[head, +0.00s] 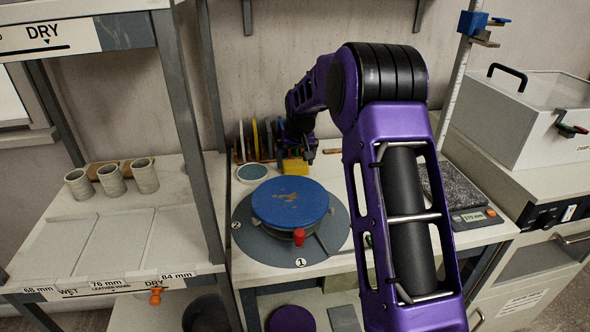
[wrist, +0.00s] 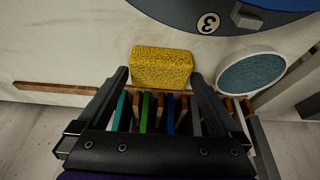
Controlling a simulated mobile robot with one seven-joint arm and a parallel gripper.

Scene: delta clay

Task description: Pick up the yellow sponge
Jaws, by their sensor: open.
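The yellow sponge (wrist: 161,67) is a speckled block lying flat on the pale bench top. In the wrist view it lies just beyond my gripper (wrist: 160,80), between the lines of the two fingers. My gripper is open with nothing held. Whether the fingertips overlap the sponge's sides in depth, I cannot tell. In the head view the sponge (head: 295,167) sits at the back of the bench, with my gripper (head: 303,152) above and partly in front of it.
A rack of coloured upright tools (head: 258,140) stands at the back, close to the sponge. A round teal-topped dish (wrist: 250,74) lies to its right in the wrist view. A blue disc (head: 290,202) stands in front. Shelving is left; a scale (head: 473,217) is right.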

